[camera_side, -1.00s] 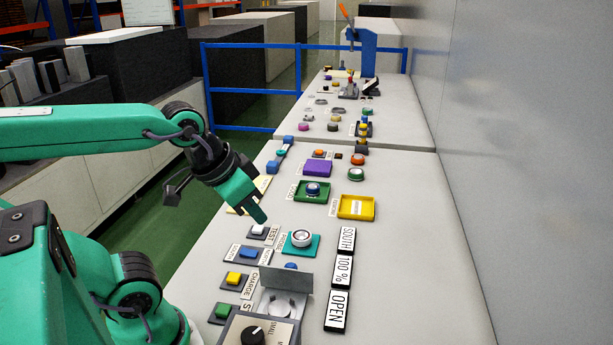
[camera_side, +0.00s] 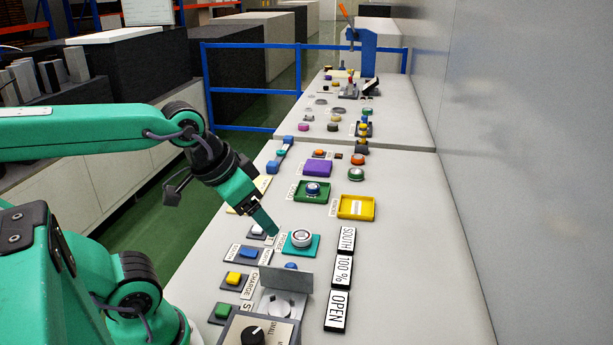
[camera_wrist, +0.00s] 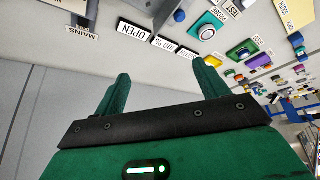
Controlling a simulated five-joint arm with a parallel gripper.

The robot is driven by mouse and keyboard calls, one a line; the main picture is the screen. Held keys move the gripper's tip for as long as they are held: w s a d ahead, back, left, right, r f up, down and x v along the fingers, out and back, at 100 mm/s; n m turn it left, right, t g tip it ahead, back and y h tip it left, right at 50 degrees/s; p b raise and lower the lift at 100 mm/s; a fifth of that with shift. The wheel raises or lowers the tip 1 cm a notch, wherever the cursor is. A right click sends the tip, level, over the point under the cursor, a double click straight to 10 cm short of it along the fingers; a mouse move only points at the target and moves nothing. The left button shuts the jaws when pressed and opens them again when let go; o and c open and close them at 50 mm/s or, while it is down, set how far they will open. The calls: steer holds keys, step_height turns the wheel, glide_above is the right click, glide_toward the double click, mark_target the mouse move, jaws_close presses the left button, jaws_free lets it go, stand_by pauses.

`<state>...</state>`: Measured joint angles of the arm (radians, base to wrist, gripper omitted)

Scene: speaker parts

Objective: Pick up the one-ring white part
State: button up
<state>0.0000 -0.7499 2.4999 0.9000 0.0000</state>
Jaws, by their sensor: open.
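The white part (camera_side: 301,237) is a short upright cylinder with a dark ring, sitting on a teal square pad (camera_side: 289,249) in the side view. In the wrist view the white part (camera_wrist: 207,32) shows at the upper middle on the same teal pad. My gripper (camera_side: 270,228) is above and just left of the part in the side view, apart from it. In the wrist view my gripper (camera_wrist: 162,77) is open, with its two fingers spread and nothing between them. The side view does not show the gap between the fingers.
A silver bracket (camera_side: 286,278) and a blue button (camera_side: 248,252) stand near the pad. A green tray (camera_side: 311,198) with a blue-topped part and a yellow tray (camera_side: 356,218) lie behind. Label blocks (camera_side: 343,270) line the right.

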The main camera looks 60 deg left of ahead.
steer(key=n+g, duration=0.4)
steer(key=g, duration=0.1)
glide_above(300, 235)
step_height(300, 235, down, 15)
steer(key=shift+s+d+f, duration=0.1)
steer(key=shift+d, duration=0.05)
steer(key=shift+f+g, duration=0.25)
steer(key=shift+g, duration=0.05)
steer(key=shift+f, duration=0.1)
steer(key=shift+f, duration=1.2)
steer(key=shift+f, duration=0.15)
steer(key=shift+f, duration=2.45)
